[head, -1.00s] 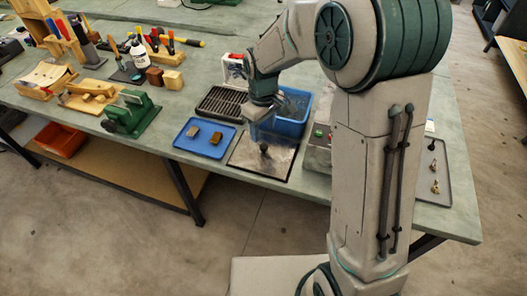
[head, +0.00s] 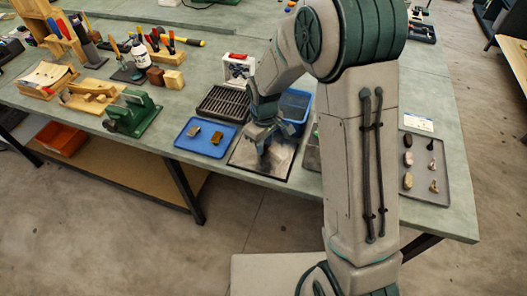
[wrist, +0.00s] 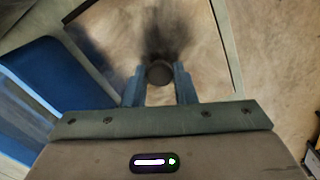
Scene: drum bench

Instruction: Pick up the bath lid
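The bath lid (head: 281,160) is a flat, greyish, dark-edged plate lying on the bench in front of the blue bin, at the bench's front edge. It also shows in the wrist view (wrist: 205,50), with a round dark knob (wrist: 158,73) standing up from it. My gripper (head: 264,152) is low over the lid, pointing down. In the wrist view its two fingers (wrist: 159,78) stand on either side of the knob, with narrow gaps seeming to show beside it. In the head view my gripper hides the knob.
The blue bin (head: 296,104) stands just behind the lid. A blue tray (head: 190,145) with two small blocks lies to the left, and a dark slatted rack (head: 222,103) behind that. A grey tray (head: 432,185) with small parts lies right of my arm.

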